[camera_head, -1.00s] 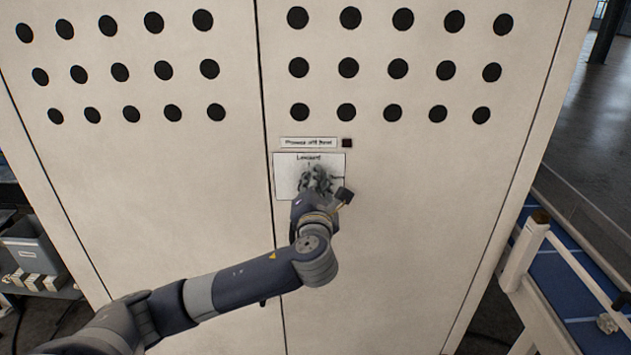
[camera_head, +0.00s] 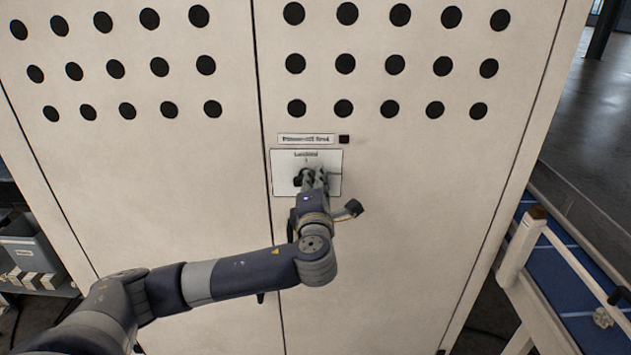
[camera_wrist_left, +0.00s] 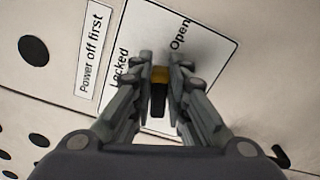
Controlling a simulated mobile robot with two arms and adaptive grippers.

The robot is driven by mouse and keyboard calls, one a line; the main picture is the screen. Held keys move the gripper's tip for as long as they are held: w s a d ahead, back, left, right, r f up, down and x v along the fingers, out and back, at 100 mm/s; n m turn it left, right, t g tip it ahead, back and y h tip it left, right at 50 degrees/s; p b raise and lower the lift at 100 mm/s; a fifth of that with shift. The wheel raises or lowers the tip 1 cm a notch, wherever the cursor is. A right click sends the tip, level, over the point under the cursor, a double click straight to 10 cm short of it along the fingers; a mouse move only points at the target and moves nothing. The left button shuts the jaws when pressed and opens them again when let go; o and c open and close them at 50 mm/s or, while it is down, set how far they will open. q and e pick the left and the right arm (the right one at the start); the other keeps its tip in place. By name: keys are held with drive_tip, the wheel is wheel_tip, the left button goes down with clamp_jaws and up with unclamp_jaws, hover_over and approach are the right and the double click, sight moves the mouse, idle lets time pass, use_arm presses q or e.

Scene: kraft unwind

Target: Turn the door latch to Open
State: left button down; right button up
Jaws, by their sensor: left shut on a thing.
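The door latch (camera_wrist_left: 158,97) is a dark handle with a yellow part, seen between my left gripper's fingers in the left wrist view. It sits on a white label plate (camera_head: 331,157) marked "Locked" and "Open" on the cabinet's right door. In the left wrist view the handle points between the two words, and the plate (camera_wrist_left: 215,62) appears tilted. My left gripper (camera_wrist_left: 160,70) is shut on the latch. In the head view the left gripper (camera_head: 313,176) covers most of the latch; a dark part of it shows just left of the fingers. My right gripper is not in view.
A "Power off first" sign (camera_head: 306,139) and a small dark square (camera_head: 344,139) are above the plate. Rows of black holes cross both cabinet doors. A blue-topped table (camera_head: 560,275) with white rails stands at right, and a grey bin (camera_head: 30,250) at left.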

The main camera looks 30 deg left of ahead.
use_arm(q)
drive_tip(key=m, duration=0.4)
drive_tip(key=shift+f, duration=0.35)
idle(0.3)
drive_tip(key=c, duration=1)
unclamp_jaws()
drive_tip(key=shift+v, duration=3)
